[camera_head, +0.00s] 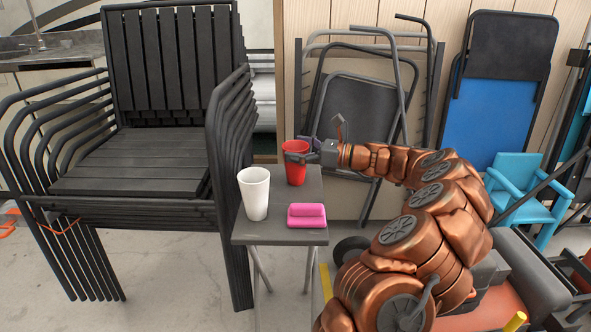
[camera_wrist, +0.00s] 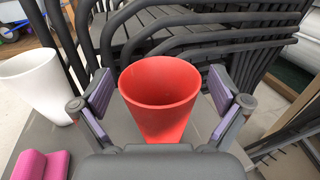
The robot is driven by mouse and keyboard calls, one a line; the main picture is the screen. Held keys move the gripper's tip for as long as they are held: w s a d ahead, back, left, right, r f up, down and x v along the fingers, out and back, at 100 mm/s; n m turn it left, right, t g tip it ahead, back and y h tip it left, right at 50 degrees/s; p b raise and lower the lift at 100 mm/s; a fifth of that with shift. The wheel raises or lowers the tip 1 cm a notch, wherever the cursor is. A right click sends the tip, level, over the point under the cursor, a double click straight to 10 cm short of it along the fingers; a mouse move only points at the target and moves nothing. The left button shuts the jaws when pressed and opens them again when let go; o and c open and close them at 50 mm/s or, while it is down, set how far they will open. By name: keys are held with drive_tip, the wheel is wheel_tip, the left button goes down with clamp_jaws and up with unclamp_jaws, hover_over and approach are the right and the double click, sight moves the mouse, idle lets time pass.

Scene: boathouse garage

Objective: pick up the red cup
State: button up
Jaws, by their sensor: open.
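The red cup (camera_head: 295,163) stands upright near the back of a small grey table (camera_head: 272,233). My gripper (camera_head: 296,153) is at the cup, reaching in from the right. In the wrist view the red cup (camera_wrist: 160,97) sits between the two open fingers of my gripper (camera_wrist: 160,100). Gaps show between the cup and both purple finger pads, so neither pad visibly touches it. The cup's base is partly hidden behind the gripper body.
A white cup (camera_head: 254,193) and a pink block-like object (camera_head: 306,215) stand on the same table, in front of the red cup. Stacked black chairs (camera_head: 140,150) are close on the left. Folded chairs (camera_head: 362,115) lean on the wall behind; a small blue chair (camera_head: 522,190) is at right.

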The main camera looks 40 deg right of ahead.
drive_tip(key=shift+c, duration=0.2)
drive_tip(key=shift+r, duration=0.1)
drive_tip(key=c, duration=1.3)
